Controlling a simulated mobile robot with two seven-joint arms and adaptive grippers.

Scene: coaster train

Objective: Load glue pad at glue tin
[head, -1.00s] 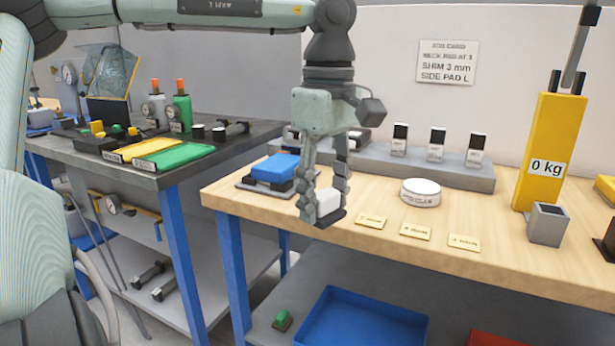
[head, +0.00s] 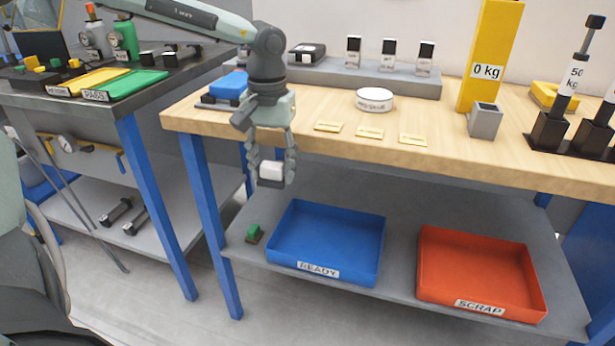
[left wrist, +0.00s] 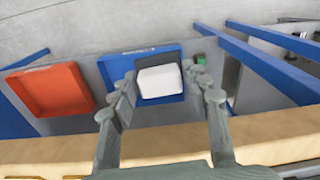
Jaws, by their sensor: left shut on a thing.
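My left gripper (head: 271,168) is shut on a white block with a dark base, which I take to be the glue pad (head: 271,171). It holds the pad in the air in front of the wooden bench's front edge, below the bench top in the picture. In the left wrist view the pad (left wrist: 160,81) shows between the two fingers, with the blue tray behind it. The white round glue tin (head: 374,100) stands on the bench top, up and right of the gripper and apart from it. My right gripper is not in view.
Brass-coloured plates (head: 370,132) lie in front of the tin. A blue block (head: 229,85) sits at the bench's left end. A yellow 0 kg post (head: 490,55) stands to the right.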

